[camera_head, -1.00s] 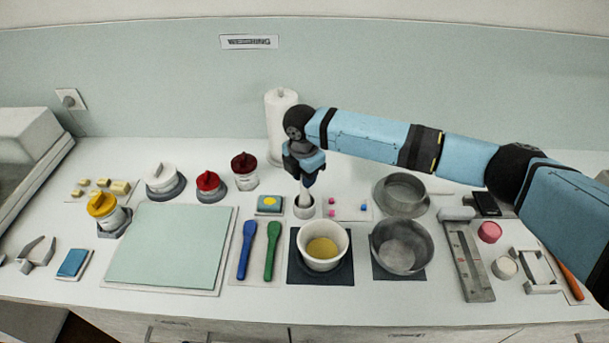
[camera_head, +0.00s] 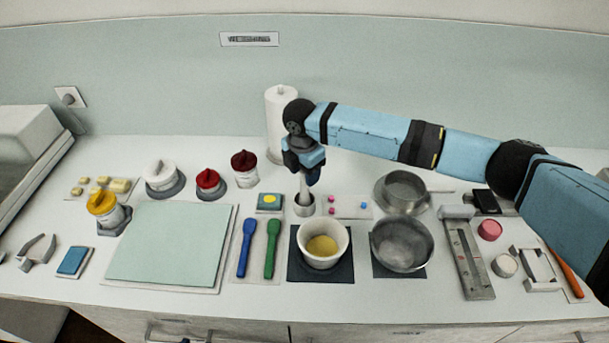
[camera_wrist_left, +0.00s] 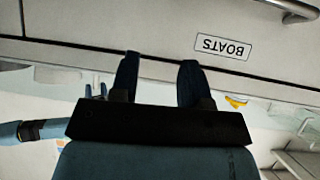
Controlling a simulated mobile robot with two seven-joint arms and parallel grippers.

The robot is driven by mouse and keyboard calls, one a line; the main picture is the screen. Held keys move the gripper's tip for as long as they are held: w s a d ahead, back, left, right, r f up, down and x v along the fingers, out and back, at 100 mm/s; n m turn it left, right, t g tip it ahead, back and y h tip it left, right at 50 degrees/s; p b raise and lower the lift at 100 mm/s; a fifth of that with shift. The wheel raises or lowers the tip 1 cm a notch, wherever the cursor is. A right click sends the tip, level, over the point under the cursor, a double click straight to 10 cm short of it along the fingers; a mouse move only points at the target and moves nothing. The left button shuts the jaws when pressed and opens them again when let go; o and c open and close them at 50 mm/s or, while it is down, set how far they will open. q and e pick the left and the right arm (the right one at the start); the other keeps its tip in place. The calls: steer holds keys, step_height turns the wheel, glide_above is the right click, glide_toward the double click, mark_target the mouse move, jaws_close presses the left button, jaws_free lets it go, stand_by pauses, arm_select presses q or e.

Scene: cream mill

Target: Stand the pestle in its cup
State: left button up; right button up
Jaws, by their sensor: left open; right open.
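The pale pestle (camera_head: 302,187) stands nearly upright with its lower end in the small grey cup (camera_head: 304,207) behind the mortar. My right gripper (camera_head: 304,178) points down over the cup, with its open fingers around or beside the pestle's upper part. The pestle's top is hidden by the gripper, and I cannot tell whether a finger touches it. The white mortar (camera_head: 322,262) with yellow contents stands on a dark mat in front. My left gripper (camera_wrist_left: 160,75) is open and empty in the left wrist view, by the front of the counter.
Steel pans (camera_head: 401,246) stand right of the mortar. Blue and green spatulas (camera_head: 270,249) lie to its left, beside a pale green board (camera_head: 167,245). A yellow-topped sponge (camera_head: 270,202) is close left of the cup. A paper roll (camera_head: 281,125) stands behind.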

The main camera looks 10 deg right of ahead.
steer(key=r, duration=0.5)
steer(key=r+b, duration=0.1)
steer(key=r, duration=0.3)
steer(key=shift+s+a+r, duration=0.15)
steer(key=shift+a+r, duration=0.05)
steer(key=shift+r, duration=0.6)
